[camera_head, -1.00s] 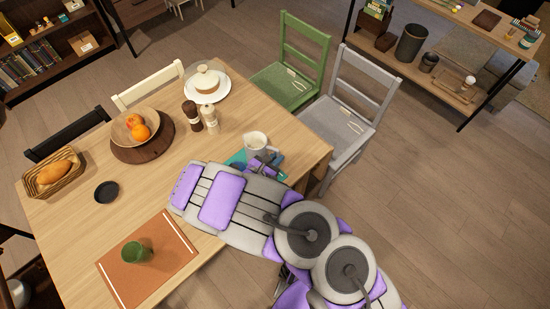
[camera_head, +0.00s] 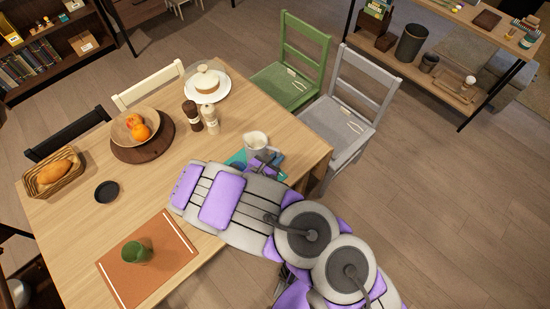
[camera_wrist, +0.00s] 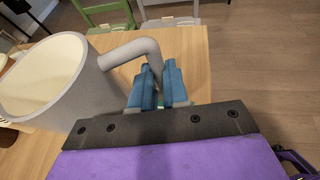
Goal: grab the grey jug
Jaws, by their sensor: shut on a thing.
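The grey jug (camera_head: 256,141) is near the right end of the wooden table in the head view. In the wrist view the jug (camera_wrist: 70,95) fills the left side, with its cream inside showing and its handle reaching right to my fingers. My gripper (camera_wrist: 163,84) has blue finger pads shut on the jug's handle. In the head view my gripper (camera_head: 262,164) is at the near side of the jug, partly hidden by my arm. The jug looks upright. I cannot tell whether its base touches the surface below.
Two shakers (camera_head: 201,118), a cake plate (camera_head: 221,90) and a fruit bowl (camera_head: 121,128) stand to the left. A green chair (camera_head: 283,85) and a grey chair (camera_head: 341,122) stand behind the table's right end. A green cup (camera_head: 136,252) is on an orange placemat (camera_head: 174,257).

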